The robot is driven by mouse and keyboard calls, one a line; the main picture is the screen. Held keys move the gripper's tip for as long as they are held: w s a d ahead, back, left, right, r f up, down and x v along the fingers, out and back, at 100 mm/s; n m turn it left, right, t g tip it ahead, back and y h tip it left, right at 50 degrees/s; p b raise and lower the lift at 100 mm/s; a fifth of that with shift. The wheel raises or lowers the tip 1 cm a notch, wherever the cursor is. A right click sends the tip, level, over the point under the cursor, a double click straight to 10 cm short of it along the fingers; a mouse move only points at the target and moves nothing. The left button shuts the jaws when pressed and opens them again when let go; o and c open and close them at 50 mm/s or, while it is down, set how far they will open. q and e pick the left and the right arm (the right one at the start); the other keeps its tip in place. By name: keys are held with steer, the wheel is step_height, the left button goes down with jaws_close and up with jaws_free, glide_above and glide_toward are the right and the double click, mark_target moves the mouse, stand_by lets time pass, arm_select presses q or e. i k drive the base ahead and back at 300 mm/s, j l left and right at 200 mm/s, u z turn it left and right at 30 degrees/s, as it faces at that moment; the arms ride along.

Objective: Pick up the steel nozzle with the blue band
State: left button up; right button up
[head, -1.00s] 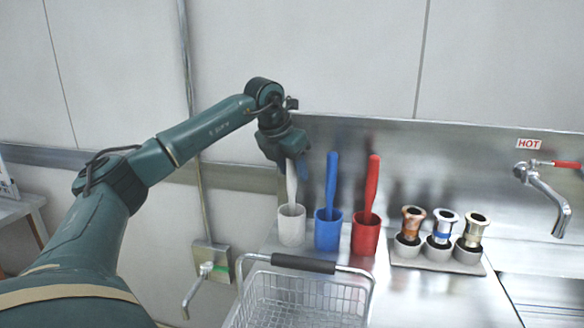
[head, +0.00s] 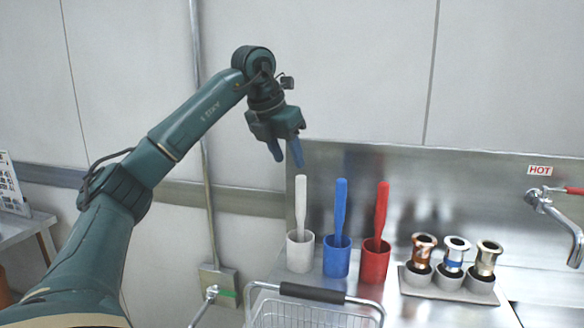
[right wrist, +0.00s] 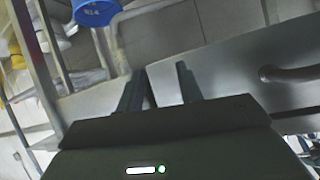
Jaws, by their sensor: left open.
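In the head view the steel nozzle with the blue band (head: 454,254) stands upright in the middle cup of a grey holder (head: 432,289). A copper-coloured nozzle (head: 422,250) stands to its left and a brass-coloured one (head: 487,259) to its right. My left gripper (head: 288,157) is open and empty, pointing down above the white-handled tool, far to the left of the nozzles and higher up. My right gripper (right wrist: 160,88) shows in the right wrist view with its two fingers apart and nothing between them.
White (head: 300,252), blue (head: 336,260) and red (head: 374,262) cups hold matching handled tools left of the nozzles. A wire basket (head: 312,312) is in front. A faucet (head: 556,217) hangs at the right. A blue container (right wrist: 95,12) shows in the right wrist view.

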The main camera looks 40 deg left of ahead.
mark_target(456, 247)
steer(key=k, duration=1)
